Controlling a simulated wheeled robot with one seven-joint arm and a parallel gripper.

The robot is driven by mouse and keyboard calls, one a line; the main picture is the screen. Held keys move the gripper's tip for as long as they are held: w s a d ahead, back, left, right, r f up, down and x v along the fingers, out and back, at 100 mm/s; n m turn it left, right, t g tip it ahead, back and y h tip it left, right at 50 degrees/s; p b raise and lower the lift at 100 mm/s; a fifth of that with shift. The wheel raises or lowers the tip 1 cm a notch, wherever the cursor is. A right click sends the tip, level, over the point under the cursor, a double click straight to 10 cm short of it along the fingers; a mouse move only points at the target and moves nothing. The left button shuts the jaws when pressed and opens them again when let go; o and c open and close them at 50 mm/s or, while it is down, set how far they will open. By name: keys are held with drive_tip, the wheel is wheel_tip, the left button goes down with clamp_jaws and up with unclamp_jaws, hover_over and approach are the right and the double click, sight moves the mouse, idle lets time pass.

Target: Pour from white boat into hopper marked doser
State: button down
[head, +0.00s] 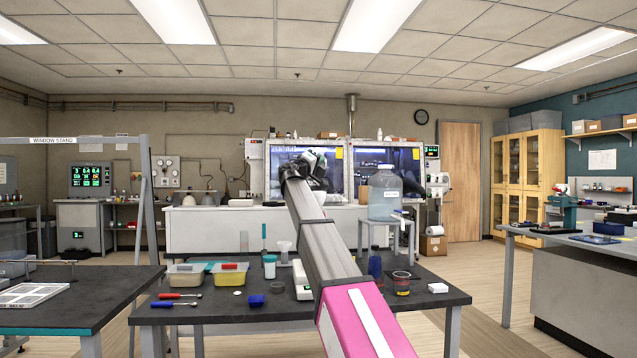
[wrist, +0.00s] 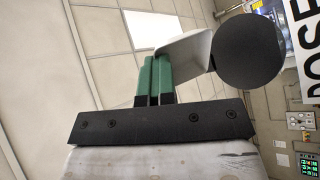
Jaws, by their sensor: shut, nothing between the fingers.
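My gripper (wrist: 153,62) shows in the wrist view with its two green fingers shut together and nothing held between them. In the head view my gripper (head: 318,166) is at the far end of my outstretched arm, in front of the hood. A smooth white piece (wrist: 186,58) and a round black disc (wrist: 248,50) are just beyond the fingers; I cannot tell whether the white piece is the boat, or whether it touches them. A white sign (wrist: 307,50) reading "DOSE", cut off by the frame, is at the right. The hopper cannot be made out for certain.
A dark table (head: 250,306) stands below my arm with tubs, tools and cups. A large clear jug (head: 384,194) stands on a small stand right of my arm. A glass-fronted hood (head: 352,168) is behind. A side bench (head: 580,250) is at the right.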

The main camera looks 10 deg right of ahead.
drive_tip(key=shift+w+d+r+m+g+y, duration=0.2)
drive_tip(key=shift+d+r+m+g+y, duration=0.15)
drive_tip(key=shift+g+y, duration=0.4)
drive_tip(key=shift+w+d+r+m+g+y, duration=0.15)
drive_tip(key=shift+d+r+m+g+y, duration=0.15)
drive_tip(key=shift+g+y, duration=0.4)
drive_tip(key=y, duration=0.1)
drive_tip(key=d+g+y, duration=0.1)
drive_tip(key=m+g+y, duration=0.1)
drive_tip(key=shift+w+d+r+g+y, duration=0.2)
drive_tip(key=shift+w+d+g+y, duration=0.1)
drive_tip(key=shift+w+y, duration=0.1)
drive_tip(key=shift+d+f+g+y, duration=0.1)
drive_tip(key=shift+d+g+y, duration=0.1)
drive_tip(key=shift+g+y, duration=0.05)
drive_tip(key=g+y, duration=0.1)
drive_tip(key=y, duration=0.1)
drive_tip(key=d+m+g+y, duration=0.1)
drive_tip(key=w+d+f+g+y, duration=0.1)
drive_tip(key=y, duration=0.1)
drive_tip(key=shift+d+m+y, duration=0.1)
drive_tip(key=shift+m+y, duration=0.15)
drive_tip(key=shift+y, duration=0.05)
